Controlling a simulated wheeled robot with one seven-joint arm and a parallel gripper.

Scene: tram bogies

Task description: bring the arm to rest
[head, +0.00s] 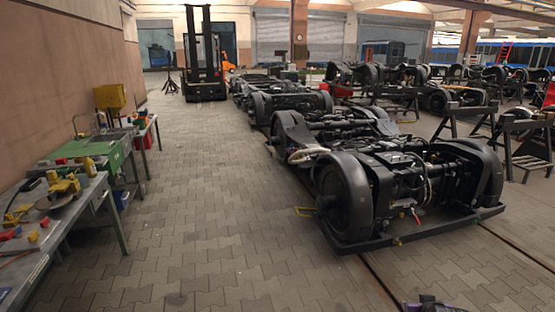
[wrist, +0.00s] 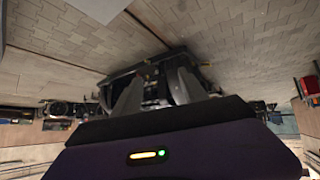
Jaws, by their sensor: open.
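My gripper (wrist: 160,92) shows in the wrist view, with two grey fingers spread apart beyond its dark purple body. Nothing is held between them. A dark bogie lies beyond the fingers, and the picture there is upside down, with the paving at the top. In the head view only a small purple and black piece of my arm shows at the bottom edge, right of the middle. The rest of the arm is out of that view.
A large black bogie (head: 400,190) stands on rails at centre right, with more behind. A workbench (head: 75,215) with coloured parts and a green bench (head: 95,150) line the left wall. A forklift (head: 204,70) stands at the back. The paved aisle (head: 205,200) is clear.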

